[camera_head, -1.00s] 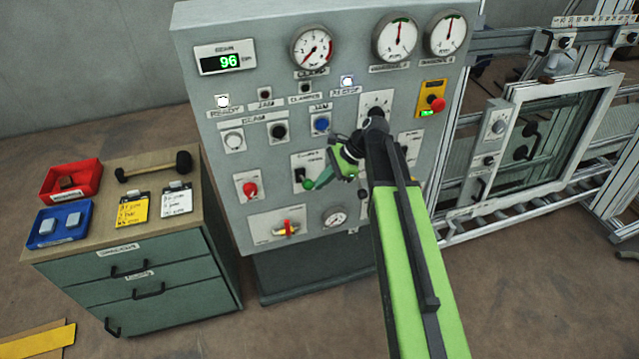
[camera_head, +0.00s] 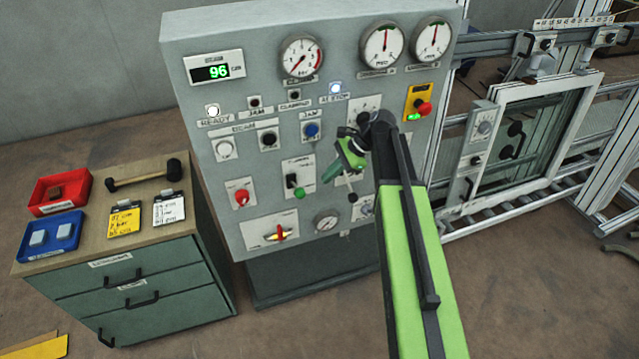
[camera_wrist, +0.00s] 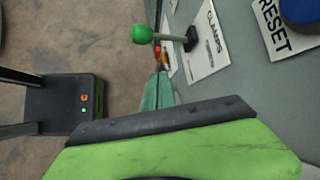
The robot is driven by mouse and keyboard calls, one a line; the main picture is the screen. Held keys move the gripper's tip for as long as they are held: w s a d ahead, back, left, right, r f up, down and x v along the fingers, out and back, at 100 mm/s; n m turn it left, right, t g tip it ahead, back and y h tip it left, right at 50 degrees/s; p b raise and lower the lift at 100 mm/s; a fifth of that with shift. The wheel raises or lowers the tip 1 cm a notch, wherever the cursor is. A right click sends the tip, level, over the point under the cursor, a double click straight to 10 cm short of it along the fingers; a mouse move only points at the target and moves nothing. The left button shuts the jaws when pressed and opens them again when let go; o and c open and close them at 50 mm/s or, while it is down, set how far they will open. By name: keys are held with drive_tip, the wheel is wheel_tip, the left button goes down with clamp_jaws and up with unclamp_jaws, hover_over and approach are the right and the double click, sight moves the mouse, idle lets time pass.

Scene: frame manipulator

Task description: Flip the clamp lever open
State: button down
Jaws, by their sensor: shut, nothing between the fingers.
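In the head view the knob is a little below the lever's dark base. My gripper (camera_head: 328,175) is shut and empty, just right of the knob, with a visible gap between them. In the wrist view its teal fingers (camera_wrist: 158,92) are together below the knob.
The panel also has a red knob (camera_head: 242,197), a red-and-yellow handle (camera_head: 279,233), a blue RESET button (camera_head: 311,130) and a red emergency button (camera_head: 424,108). A cabinet (camera_head: 130,285) with trays and a hammer (camera_head: 150,177) stands left. A framed glass door (camera_head: 525,135) is at right.

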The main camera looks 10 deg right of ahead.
drive_tip(key=shift+w+d+r+p, duration=0.7)
drive_tip(key=shift+w+d+r, duration=0.25)
drive_tip(key=shift+r, duration=0.25)
drive_tip(key=s+f+n+h+b, duration=0.1)
drive_tip(key=s+f+n+h, duration=0.1)
drive_tip(key=s+n, duration=0.3)
drive_tip(key=s+a+f+n+h+b, duration=0.1)
drive_tip(key=s+f+n+h, duration=0.1)
drive_tip(key=s+n, duration=0.3)
drive_tip(key=s+a+f+n+g+h+b, duration=0.1)
drive_tip(key=s+f+n+h, duration=0.2)
drive_tip(key=s+n, duration=0.2)
drive_tip(key=shift+s+f, duration=0.4)
drive_tip(key=shift+s, duration=0.5)
drive_tip(key=c, duration=2.1)
unclamp_jaws()
drive_tip(key=shift+c, duration=0.2)
